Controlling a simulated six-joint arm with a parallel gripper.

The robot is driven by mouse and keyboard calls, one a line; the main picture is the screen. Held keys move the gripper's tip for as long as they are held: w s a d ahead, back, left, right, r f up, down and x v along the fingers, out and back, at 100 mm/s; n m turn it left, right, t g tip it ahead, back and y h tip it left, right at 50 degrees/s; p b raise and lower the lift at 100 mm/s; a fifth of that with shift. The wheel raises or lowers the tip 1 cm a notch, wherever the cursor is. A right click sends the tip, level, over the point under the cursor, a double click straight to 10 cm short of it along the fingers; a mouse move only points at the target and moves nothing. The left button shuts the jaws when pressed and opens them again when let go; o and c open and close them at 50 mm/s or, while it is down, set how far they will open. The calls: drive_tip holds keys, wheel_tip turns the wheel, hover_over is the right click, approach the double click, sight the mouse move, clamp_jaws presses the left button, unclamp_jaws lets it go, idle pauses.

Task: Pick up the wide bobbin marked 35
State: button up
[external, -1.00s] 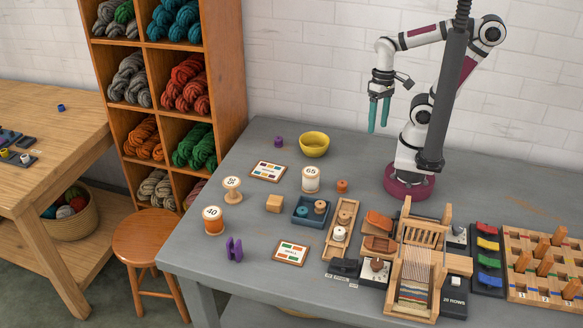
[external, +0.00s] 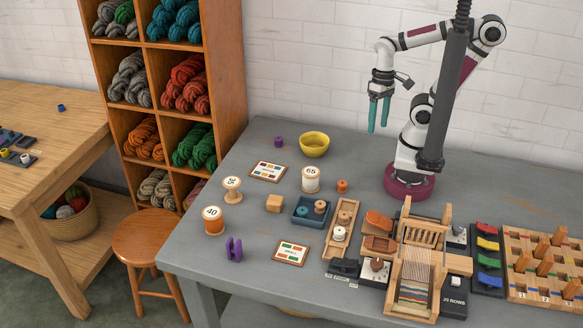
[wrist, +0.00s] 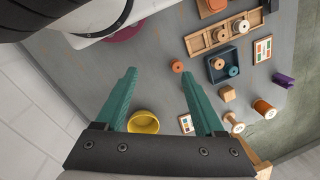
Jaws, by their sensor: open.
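The wide bobbin marked 35 (external: 232,190) stands upright on the grey table at the left in the external view, a pale wooden spool with a round top. In the wrist view a pale spool that looks like it (wrist: 234,122) is at the lower right, partly beside my right finger. My gripper (external: 379,114) hangs above the back of the table, fingers pointing down, well to the right of and above the bobbin. In the wrist view my gripper's teal fingers (wrist: 158,78) are apart with nothing between them.
Bobbins marked 40 (external: 213,221) and 65 (external: 311,180) stand on either side. A wooden cube (external: 274,203), a blue tray (external: 313,212), a yellow bowl (external: 314,145) and a purple piece (external: 234,249) are nearby. A loom (external: 415,265) fills the front right. Some table between the bobbins is bare.

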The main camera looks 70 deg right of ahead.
drive_tip(key=o, duration=0.4)
drive_tip(key=w+d+g+h, duration=0.15)
drive_tip(key=w+h, duration=0.25)
drive_tip(key=w, duration=0.4)
drive_tip(key=m+t+h, duration=0.1)
drive_tip(key=t+h, duration=0.6)
drive_tip(key=t, duration=0.2)
approach(236, 187)
drive_tip(key=s+d+r, duration=0.3)
drive_tip(key=s+d, duration=0.2)
drive_tip(key=d, duration=0.5)
drive_tip(key=a+f+t+y, duration=0.2)
drive_tip(key=a+f+t, duration=0.25)
drive_tip(key=a, duration=0.45)
drive_tip(key=x, duration=1.5)
drive_tip(key=shift+w+d+r, duration=0.1)
drive_tip(key=shift+w, duration=0.2)
